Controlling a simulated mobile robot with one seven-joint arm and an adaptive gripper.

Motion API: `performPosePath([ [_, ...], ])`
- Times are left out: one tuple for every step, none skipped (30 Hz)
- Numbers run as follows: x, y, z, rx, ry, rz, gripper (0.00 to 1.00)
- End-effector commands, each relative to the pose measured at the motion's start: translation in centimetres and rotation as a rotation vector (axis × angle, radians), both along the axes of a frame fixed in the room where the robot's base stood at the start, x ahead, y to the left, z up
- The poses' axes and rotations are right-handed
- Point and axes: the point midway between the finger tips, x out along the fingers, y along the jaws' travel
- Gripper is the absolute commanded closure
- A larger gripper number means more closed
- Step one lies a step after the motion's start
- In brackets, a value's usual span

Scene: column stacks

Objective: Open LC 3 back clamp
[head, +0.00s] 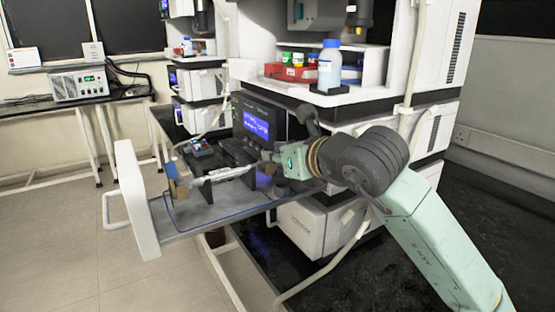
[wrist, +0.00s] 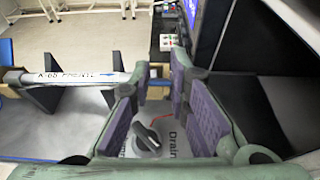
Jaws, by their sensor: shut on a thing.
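My gripper (head: 268,157) is at the inner, right end of a white column (head: 225,173) lying across the pulled-out tray. In the wrist view its purple-padded fingers (wrist: 160,85) stand a little apart, closed on a small part at the column's end, which I take to be the back clamp; the fingers mostly hide it. The column (wrist: 75,77) has printed lettering and a blue arrow, and runs left from the fingers. Dark supports (wrist: 42,95) stand under it; one also shows in the head view (head: 232,191). I cannot tell how far the clamp is open.
A black knob (wrist: 147,138) beside a "Drain" label lies below the fingers. The instrument with a blue-lit screen (head: 256,126) stands behind the tray. The white tray front (head: 136,200) is pulled out to the left. Bottles and a red box (head: 290,72) stand above.

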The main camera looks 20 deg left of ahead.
Motion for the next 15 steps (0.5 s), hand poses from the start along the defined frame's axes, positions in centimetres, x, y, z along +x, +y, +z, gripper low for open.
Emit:
performPosePath([
  [-0.03,0.01,0.03,0.0,0.0,0.001,1.0],
  [-0.04,0.02,0.03,0.0,0.0,0.001,1.0],
  [-0.03,0.01,0.03,0.0,0.0,0.001,0.82],
  [-0.03,0.01,0.03,0.001,0.0,0.001,0.8],
  [-0.03,0.01,0.03,0.0,0.0,0.001,0.78],
  [-0.03,0.01,0.03,0.0,0.0,0.001,0.76],
  [-0.03,0.01,0.03,0.0,0.0,0.001,0.74],
  [-0.03,0.01,0.03,0.0,0.0,0.001,0.72],
  [-0.02,0.0,0.03,0.0,0.0,0.001,0.69],
  [-0.03,0.02,0.02,0.0,0.0,0.001,0.67],
  [-0.02,0.01,0.02,0.0,0.0,0.001,0.65],
  [-0.02,0.01,0.01,0.0,0.0,0.001,0.63],
  [-0.02,0.01,0.01,0.0,0.0,0.001,0.63],
  [-0.02,0.01,0.01,0.0,0.0,0.001,0.63],
  [-0.02,0.01,0.01,0.0,0.0,0.001,0.63],
])
